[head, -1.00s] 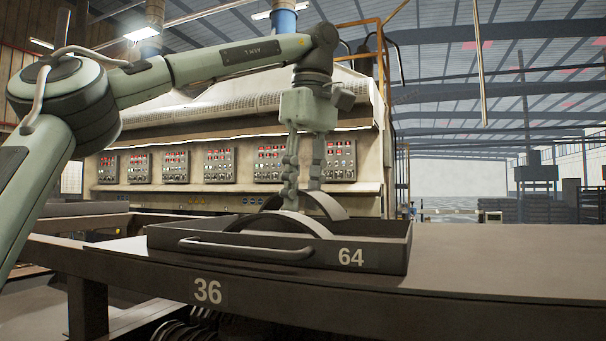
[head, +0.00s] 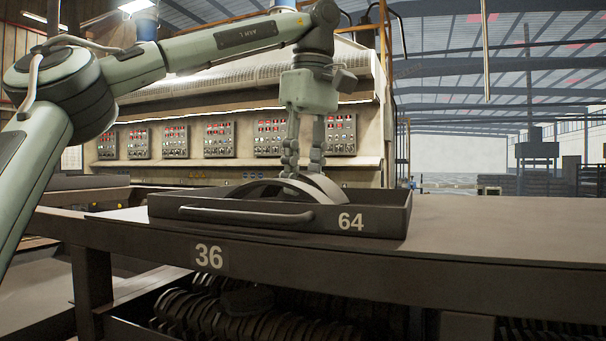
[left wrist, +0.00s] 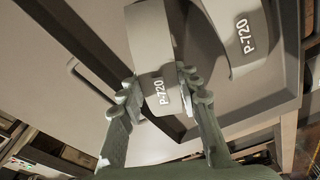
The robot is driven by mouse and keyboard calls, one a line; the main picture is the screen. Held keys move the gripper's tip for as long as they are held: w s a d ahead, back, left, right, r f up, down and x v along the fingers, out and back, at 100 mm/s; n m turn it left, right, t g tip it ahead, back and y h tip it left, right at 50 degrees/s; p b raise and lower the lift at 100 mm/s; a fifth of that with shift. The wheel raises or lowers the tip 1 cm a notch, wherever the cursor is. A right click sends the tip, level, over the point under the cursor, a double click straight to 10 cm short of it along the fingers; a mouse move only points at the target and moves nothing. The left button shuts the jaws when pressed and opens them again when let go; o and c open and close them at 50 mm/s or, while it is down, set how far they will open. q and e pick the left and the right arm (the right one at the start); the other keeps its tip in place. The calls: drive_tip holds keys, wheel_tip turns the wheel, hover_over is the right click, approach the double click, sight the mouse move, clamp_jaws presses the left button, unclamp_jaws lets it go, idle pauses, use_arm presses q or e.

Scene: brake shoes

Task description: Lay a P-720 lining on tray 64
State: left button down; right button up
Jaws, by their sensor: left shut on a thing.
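Tray 64 (head: 385,222) is a shallow dark tray with a front handle, on the bench. My left gripper (head: 303,170) points down over it, with its fingertips close to the tray's rim level. In the left wrist view the gripper (left wrist: 158,95) is shut on a grey curved lining (left wrist: 152,45) marked P-720. A second P-720 lining (left wrist: 240,40) lies in the tray beside it. In the head view the two arcs overlap, one in front (head: 262,187) and one to the right (head: 328,188). Whether the held lining touches the tray floor is hidden.
The bench (head: 500,230) is clear to the right of the tray. A label 36 (head: 209,256) is on its front edge. Many dark curved pieces (head: 250,310) are stacked beneath. A machine with control panels (head: 220,139) stands behind.

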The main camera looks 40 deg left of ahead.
use_arm(q)
drive_tip(key=shift+f, duration=0.3)
drive_tip(key=c, duration=1)
unclamp_jaws()
